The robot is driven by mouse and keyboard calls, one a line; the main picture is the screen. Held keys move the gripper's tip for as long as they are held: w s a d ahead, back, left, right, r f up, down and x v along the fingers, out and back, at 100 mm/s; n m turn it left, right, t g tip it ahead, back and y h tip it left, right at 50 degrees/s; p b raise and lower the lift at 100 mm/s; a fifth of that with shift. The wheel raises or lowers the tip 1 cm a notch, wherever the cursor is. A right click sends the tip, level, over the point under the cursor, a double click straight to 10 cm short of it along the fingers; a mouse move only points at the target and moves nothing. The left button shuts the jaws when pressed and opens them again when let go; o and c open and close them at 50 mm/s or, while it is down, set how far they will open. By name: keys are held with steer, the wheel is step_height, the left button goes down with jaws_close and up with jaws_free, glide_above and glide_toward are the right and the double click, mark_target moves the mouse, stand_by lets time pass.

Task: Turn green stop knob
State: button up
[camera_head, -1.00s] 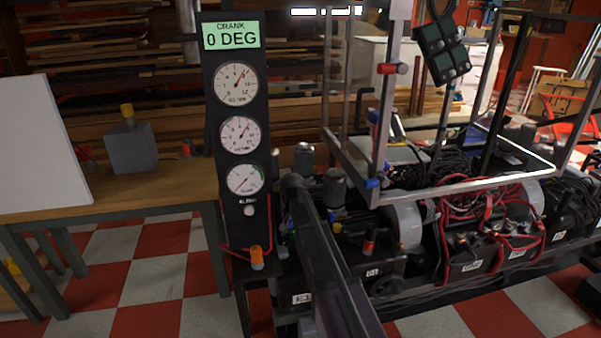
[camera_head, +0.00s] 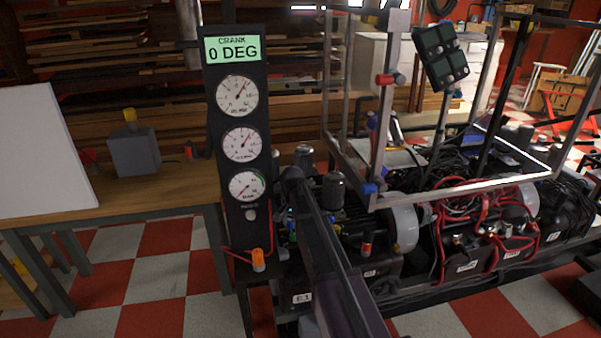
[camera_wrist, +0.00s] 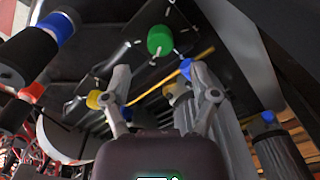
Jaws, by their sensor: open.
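The green stop knob (camera_wrist: 160,40) is a round green cap on a dark panel, near the top middle of the wrist view. My gripper (camera_wrist: 160,73) is open in the wrist view, its two fingers spread apart with nothing between the tips. The knob shows beyond the fingertips, roughly centred between them and apart from both. In the head view my dark arm covers the area around the knob, and my fingers cannot be made out there.
A yellow knob (camera_wrist: 96,99) sits by my left finger, and a blue piece (camera_wrist: 186,67) by the right fingertip. Blue-collared posts (camera_wrist: 55,28) flank the gripper. The gauge panel (camera_head: 241,160) reads 0 DEG beside the cluttered engine bench with its metal frame (camera_head: 455,192).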

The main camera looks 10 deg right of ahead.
mark_target(294, 234)
steer(key=s+r+n+p, duration=0.1)
steer(key=s+r+p, duration=0.4)
steer(key=r+p, duration=0.7)
steer(key=s+r+n+p, duration=0.2)
steer(key=s+r+p, duration=0.4)
steer(key=r+p, duration=0.6)
steer(key=shift+r, duration=0.45)
stand_by(0.3)
stand_by(0.6)
steer(key=s+r+n+p, duration=0.5)
steer(key=s+r+p, duration=0.5)
steer(key=s, duration=0.5)
steer(key=shift+s+r+p, duration=0.15)
steer(key=shift+r+p, duration=0.15)
steer(key=shift+p, duration=0.1)
stand_by(1.6)
